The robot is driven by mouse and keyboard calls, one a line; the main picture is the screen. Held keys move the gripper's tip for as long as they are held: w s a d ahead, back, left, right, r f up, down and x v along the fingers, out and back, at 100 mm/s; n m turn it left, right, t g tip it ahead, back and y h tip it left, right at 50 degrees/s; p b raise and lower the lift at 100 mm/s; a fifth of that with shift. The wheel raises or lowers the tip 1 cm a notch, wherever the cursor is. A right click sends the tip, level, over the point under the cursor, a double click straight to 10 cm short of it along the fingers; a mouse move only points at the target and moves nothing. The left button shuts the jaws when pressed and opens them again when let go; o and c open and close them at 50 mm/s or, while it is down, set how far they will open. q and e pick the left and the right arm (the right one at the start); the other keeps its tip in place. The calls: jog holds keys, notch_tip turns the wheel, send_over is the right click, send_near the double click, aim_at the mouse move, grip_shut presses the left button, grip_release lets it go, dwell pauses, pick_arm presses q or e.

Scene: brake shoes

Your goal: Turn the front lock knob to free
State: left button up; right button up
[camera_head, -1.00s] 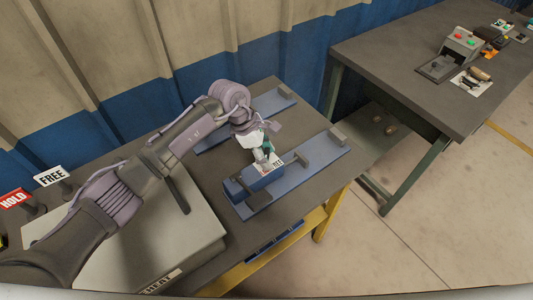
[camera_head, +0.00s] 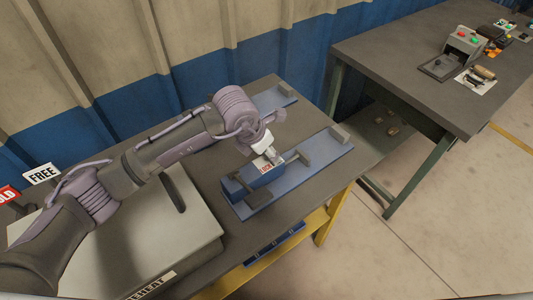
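The front fixture is a long blue plate (camera_head: 315,165) with a blue block (camera_head: 248,181) at its near left end. On top of the block is a white label (camera_head: 264,167) with red lettering that seems to read LOCK. My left gripper (camera_head: 277,157) points down over the right end of this block, beside the label. The lock knob is not clearly visible; the gripper seems to cover it. The fingers are too small and overlapped to tell whether they are open or touching anything. My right gripper is out of view.
A second blue plate (camera_head: 275,97) lies behind, partly hidden by my arm. A grey box (camera_head: 150,240) fills the table's left side, with FREE (camera_head: 41,174) and red HOLD signs beyond it. A separate bench (camera_head: 400,60) with a control box (camera_head: 465,44) stands at the right.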

pick_arm(q)
jog(key=n+b, duration=0.1)
jog(key=n, duration=0.1)
jog(key=n+t+y+b, duration=0.1)
jog(key=n+b, duration=0.1)
jog(key=shift+f+y, duration=0.15)
jog(key=shift+y, duration=0.15)
jog(key=shift+n+y+b, duration=0.5)
jog(key=shift+n+b, duration=0.45)
jog(key=shift+n, duration=0.65)
jog(key=shift+r, duration=0.2)
jog(key=o, duration=1.2)
jog(key=shift+c, duration=0.2)
jog(key=v, duration=1.2)
jog(key=shift+s+d+f, duration=0.1)
